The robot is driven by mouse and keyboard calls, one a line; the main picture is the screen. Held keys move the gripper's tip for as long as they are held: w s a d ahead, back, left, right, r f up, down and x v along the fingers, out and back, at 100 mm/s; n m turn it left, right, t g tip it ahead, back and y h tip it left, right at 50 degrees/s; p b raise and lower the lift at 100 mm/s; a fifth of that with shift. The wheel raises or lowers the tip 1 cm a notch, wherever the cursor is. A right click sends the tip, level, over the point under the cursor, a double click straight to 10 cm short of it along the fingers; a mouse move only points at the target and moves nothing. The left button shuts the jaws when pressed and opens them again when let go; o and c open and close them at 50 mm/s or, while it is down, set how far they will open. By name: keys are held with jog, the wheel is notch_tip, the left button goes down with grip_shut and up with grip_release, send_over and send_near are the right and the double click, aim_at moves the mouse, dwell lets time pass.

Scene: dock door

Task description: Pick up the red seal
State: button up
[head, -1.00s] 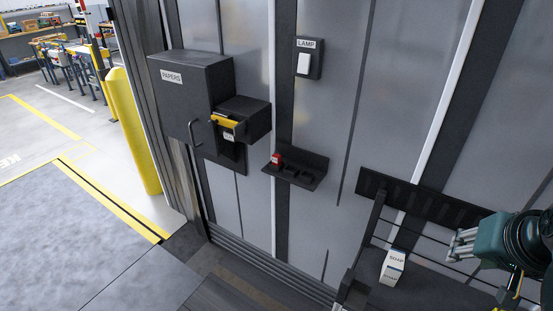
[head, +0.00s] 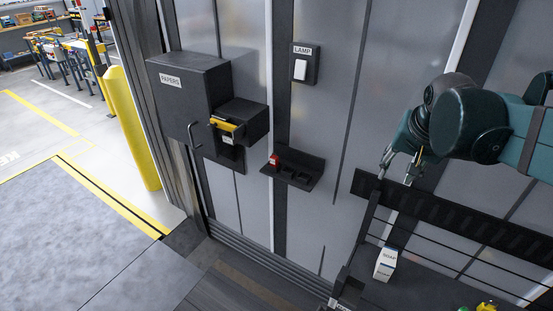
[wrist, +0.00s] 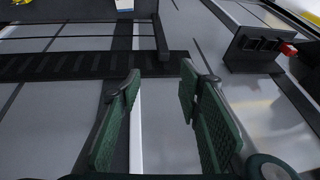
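The red seal (head: 274,160) sits at the left end of a small black wall shelf (head: 304,179) in the head view. In the wrist view the red seal (wrist: 288,50) shows at the upper right, on the shelf (wrist: 246,62). My gripper (head: 400,170) is to the right of the shelf, well apart from the seal. In the wrist view my gripper (wrist: 160,82) has its two green finger pads spread with nothing between them.
A papers box (head: 188,95) and a holder with a yellow part (head: 225,125) are left of the shelf. A lamp switch (head: 301,69) is above it. A rack with a dark rail (head: 450,222) and a soap box (head: 386,263) stands below my arm.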

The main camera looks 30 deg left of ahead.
jog(key=w+a+p, duration=0.2)
jog(key=w+a, duration=0.2)
jog(key=a, duration=0.7)
jog(key=g+h+p, duration=0.1)
jog(key=g+p, duration=0.2)
jog(key=p, duration=0.6)
send_over(274, 157)
jog(key=f, duration=0.6)
jog(key=shift+s+d, duration=0.25)
jog(key=shift+s, duration=0.05)
jog(key=shift+s+a+f+h+p, duration=0.2)
jog(key=shift+a+f+h+p, duration=0.15)
jog(key=shift+a+f, duration=0.1)
jog(key=shift+w+f, duration=0.2)
jog(key=shift+f, duration=1.05)
jog(key=shift+w+d+f+p, duration=0.1)
jog(key=shift+w+f+p, duration=0.1)
jog(key=shift+f, duration=1.1)
jog(key=shift+w+d+f+p, duration=0.1)
jog(key=shift+w+f+p, duration=0.05)
jog(key=shift+f, duration=1.1)
